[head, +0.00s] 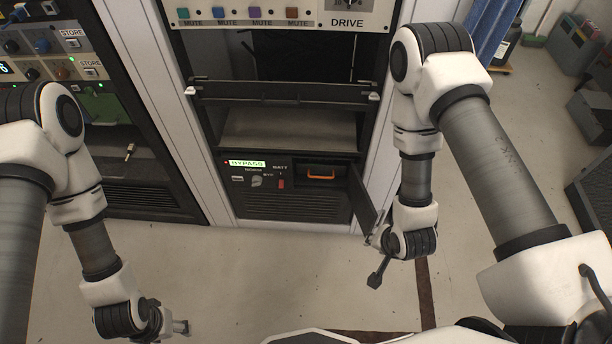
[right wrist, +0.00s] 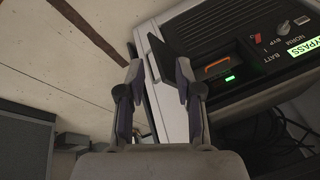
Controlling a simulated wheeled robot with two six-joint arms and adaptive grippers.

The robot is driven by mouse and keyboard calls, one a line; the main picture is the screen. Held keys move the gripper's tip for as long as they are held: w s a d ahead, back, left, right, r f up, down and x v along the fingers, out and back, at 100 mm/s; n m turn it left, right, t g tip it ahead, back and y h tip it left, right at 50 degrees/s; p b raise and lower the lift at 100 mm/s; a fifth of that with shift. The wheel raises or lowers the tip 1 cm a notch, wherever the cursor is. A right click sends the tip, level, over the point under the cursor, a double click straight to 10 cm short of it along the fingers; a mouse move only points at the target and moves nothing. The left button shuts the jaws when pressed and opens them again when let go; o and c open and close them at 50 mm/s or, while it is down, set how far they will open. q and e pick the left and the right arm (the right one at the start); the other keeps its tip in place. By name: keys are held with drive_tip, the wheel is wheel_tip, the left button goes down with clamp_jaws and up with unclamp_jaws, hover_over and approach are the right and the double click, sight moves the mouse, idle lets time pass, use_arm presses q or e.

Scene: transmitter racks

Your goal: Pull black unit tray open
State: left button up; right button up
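The black unit (head: 290,190) sits low in the middle rack, with a lit BYPASS display; it also shows in the right wrist view (right wrist: 275,65). Its small compartment holds a dark block with an orange handle (head: 321,177), seen also in the wrist view (right wrist: 216,67). A dark door (head: 361,198) stands open at the compartment's right side. Higher up is a black tray-like front bar (head: 270,92) with pale end tabs. My right gripper (right wrist: 157,74) is open beside the door; contact is unclear. My left gripper (head: 184,327) hangs low above the floor, its opening unclear.
A panel with coloured MUTE buttons (head: 245,15) is above. Another rack (head: 95,60) stands left. Dark boxes (head: 592,118) and a blue object (head: 490,28) are at right. The floor in front of the unit (head: 290,270) is clear.

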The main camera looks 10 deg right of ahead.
drive_tip(key=w+a+f+m+t+b, duration=0.1)
drive_tip(key=w+f+m+t+b, duration=0.1)
drive_tip(key=w+f+m+b, duration=0.3)
drive_tip(key=w+f+t+b, duration=0.2)
drive_tip(key=w+b, duration=0.2)
drive_tip(key=w, duration=0.3)
drive_tip(key=m+t+y+b, duration=0.2)
drive_tip(key=m+t+b, duration=0.45)
drive_tip(key=b, duration=2.25)
hover_over(323, 185)
drive_tip(key=s, duration=0.6)
wheel_tip(323, 185, down, 13)
drive_tip(key=n+t, duration=0.1)
drive_tip(key=n, duration=0.1)
drive_tip(key=b+x, duration=0.1)
drive_tip(key=x, duration=0.1)
drive_tip(key=b+x, duration=0.1)
drive_tip(key=x, duration=0.3)
drive_tip(key=shift+d+b, duration=0.35)
drive_tip(key=shift+b, duration=0.05)
drive_tip(key=shift+w, duration=0.5)
clamp_jaws()
